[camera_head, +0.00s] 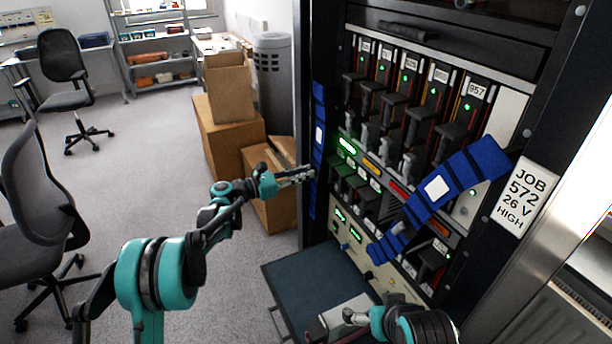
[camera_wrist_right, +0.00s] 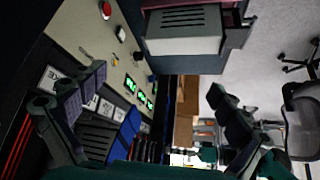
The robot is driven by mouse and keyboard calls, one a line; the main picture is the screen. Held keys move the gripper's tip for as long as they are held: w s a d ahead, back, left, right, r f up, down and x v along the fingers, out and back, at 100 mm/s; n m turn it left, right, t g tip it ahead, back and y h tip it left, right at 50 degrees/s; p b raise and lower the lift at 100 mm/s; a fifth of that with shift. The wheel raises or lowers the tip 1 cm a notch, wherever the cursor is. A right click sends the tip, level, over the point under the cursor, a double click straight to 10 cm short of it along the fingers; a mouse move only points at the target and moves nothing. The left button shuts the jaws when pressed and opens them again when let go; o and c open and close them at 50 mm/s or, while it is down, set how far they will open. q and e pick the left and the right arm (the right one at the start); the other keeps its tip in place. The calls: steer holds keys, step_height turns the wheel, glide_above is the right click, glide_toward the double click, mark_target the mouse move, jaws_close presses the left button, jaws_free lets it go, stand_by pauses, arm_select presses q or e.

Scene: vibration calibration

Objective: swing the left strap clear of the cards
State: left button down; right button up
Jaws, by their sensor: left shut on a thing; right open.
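The left strap (camera_head: 319,110), blue with a white patch, hangs nearly upright along the rack's left post, beside the cards. My left gripper (camera_head: 307,173) is shut on the left strap at about its mid-height. The cards (camera_head: 397,105) stand in a row of black modules with numbered labels, one reading 957. A second blue strap (camera_head: 465,175) runs diagonally across the rack's right side, in front of the lower right cards. My right gripper (camera_wrist_right: 155,112) is open and empty in the right wrist view.
A dark pull-out shelf (camera_head: 300,283) juts from the rack's lower front. A JOB 572 sign (camera_head: 525,196) is on the right post. Cardboard boxes (camera_head: 228,140) stand left of the rack, and an office chair (camera_head: 35,215) stands farther left. Carpet between is free.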

arm_select(q)
steer(key=c, duration=1.5)
jaws_free()
steer(key=shift+c, duration=0.2)
steer(key=shift+s, duration=0.1)
steer(key=s+d+r+n, duration=0.2)
steer(key=s+d+n, duration=0.15)
steer(key=s, duration=0.55)
steer(key=w+p+v, duration=0.1)
steer(key=p+v, duration=0.1)
steer(key=v, duration=0.6)
steer(key=s+a+f+m+y+b, duration=0.1)
steer(key=s+a+f+m+y, duration=0.1)
steer(key=s+m+y, duration=0.1)
steer(key=s+a+f+m+y+b, duration=0.2)
steer(key=s+f+m+y, duration=0.1)
steer(key=s+m, duration=0.3)
steer(key=s+a+f+m+y+b, duration=0.2)
steer(key=s+a+f+m+y, duration=0.1)
steer(key=s, duration=0.5)
steer(key=shift+s+m+g+y, duration=0.3)
steer(key=shift+m+y, duration=0.3)
steer(key=shift+m, duration=0.65)
